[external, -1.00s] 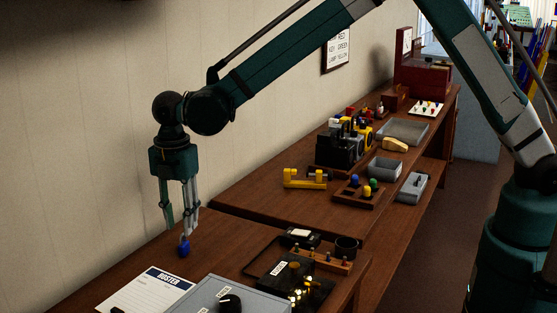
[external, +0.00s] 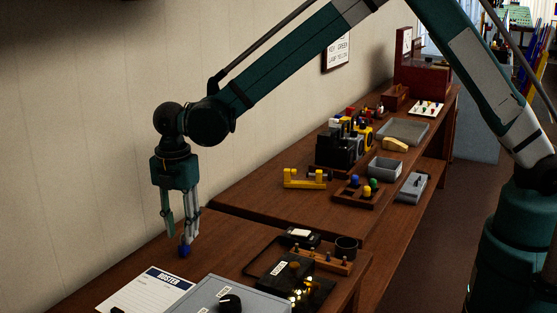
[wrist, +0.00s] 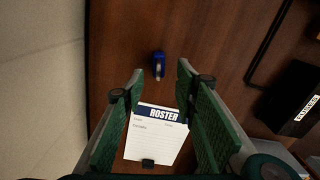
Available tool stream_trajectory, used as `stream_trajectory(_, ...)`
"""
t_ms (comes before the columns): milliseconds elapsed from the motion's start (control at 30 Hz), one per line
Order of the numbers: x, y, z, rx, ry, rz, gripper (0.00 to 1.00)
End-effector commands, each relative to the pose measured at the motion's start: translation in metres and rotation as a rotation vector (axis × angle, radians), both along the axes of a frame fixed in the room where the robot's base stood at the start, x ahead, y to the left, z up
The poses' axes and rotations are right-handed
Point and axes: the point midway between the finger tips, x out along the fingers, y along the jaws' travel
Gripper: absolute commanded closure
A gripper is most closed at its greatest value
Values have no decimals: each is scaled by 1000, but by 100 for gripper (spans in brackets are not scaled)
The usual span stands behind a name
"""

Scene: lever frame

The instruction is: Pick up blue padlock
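The blue padlock (wrist: 159,59) lies on the brown wooden table, with a pale metallic part at its lower end in the wrist view. It shows as a small blue shape in the external view (external: 184,251), partly hidden behind a fingertip. My gripper (external: 176,237) points down above the table close to it. In the wrist view, the fingers (wrist: 160,78) are wide apart with nothing between them. The padlock appears just beyond the fingertips, roughly centred between them. I see no contact; the exact height gap cannot be told.
A roster sheet (external: 148,291) lies near the padlock. A grey box with a black knob (external: 230,303) and a dark tray (external: 266,258) are to its right. The pale wall (external: 75,130) runs along the left. Bare table surrounds the padlock.

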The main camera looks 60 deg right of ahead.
Motion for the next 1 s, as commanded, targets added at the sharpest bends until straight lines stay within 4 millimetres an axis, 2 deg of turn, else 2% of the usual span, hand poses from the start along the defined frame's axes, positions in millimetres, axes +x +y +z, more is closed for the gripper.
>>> stream_trajectory(167, 1, 0, -11, 0, 0, 0, 71)
stream_trajectory(500, 2, 1, -46, 0, 0, 0, 71)
stream_trajectory(1000, 2, 1, -51, 0, 0, 0, 71)
